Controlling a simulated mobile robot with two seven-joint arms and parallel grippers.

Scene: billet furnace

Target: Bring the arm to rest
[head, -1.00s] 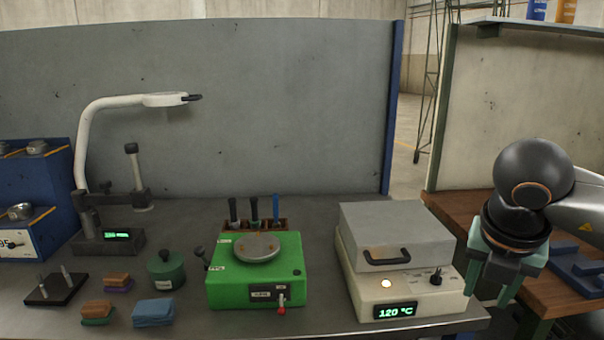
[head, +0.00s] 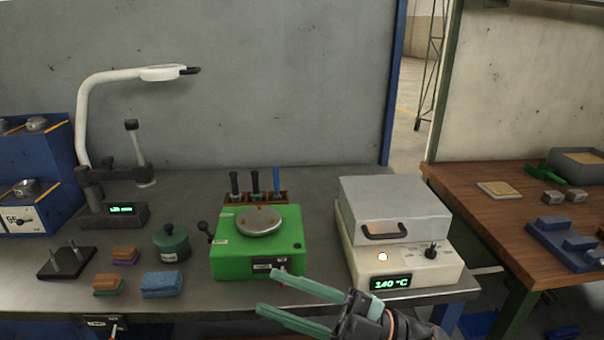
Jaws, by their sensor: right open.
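My right gripper (head: 284,302) is low in the head view, in front of the grey bench's front edge. Its two green fingers point left, spread apart with nothing between them. It lies below the green machine (head: 228,262) and the white furnace (head: 352,270), apart from any handle. The furnace has a grey lid (head: 392,200), which is down, and its display reads 140 °C. My left gripper is not in view.
A green pot (head: 171,245), a blue sponge (head: 162,284) and a pin stand (head: 66,262) sit on the bench's left half. A lamp (head: 160,73) arches behind. A wooden table (head: 470,205) with a blue fixture (head: 565,245) stands at right.

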